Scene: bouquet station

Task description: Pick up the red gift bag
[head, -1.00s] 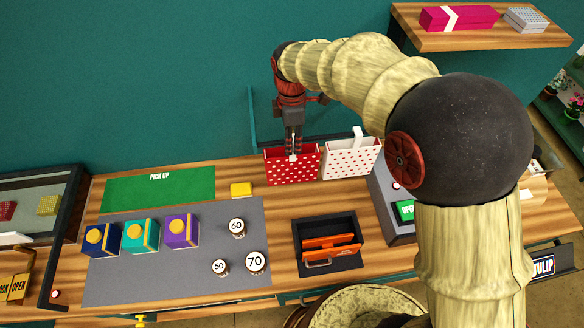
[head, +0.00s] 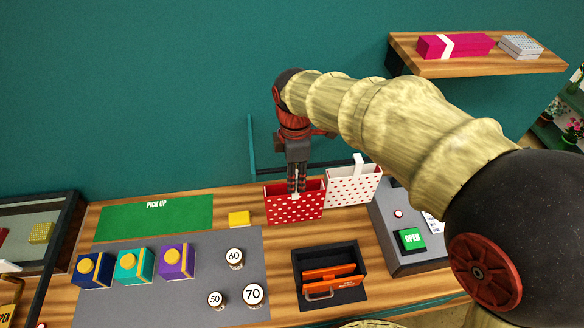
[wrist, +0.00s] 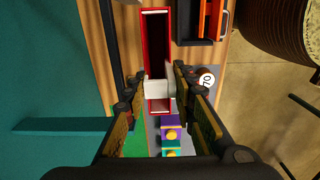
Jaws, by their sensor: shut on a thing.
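The red gift bag with white dots (head: 294,208) is upright at the back of the wooden table, just left of the white dotted bag (head: 350,188). My gripper (head: 296,192) points down from above and is shut on the bag's white handle. In the wrist view the white handle (wrist: 158,88) lies between my two fingers (wrist: 160,92), and the bag's red rim (wrist: 143,50) surrounds its dark inside. I cannot tell whether the bag's base touches the table.
A green PICK UP mat (head: 150,218) lies at the back left. A dark tray (head: 328,290) with orange tools is in front. A shelf (head: 480,62) is high right.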

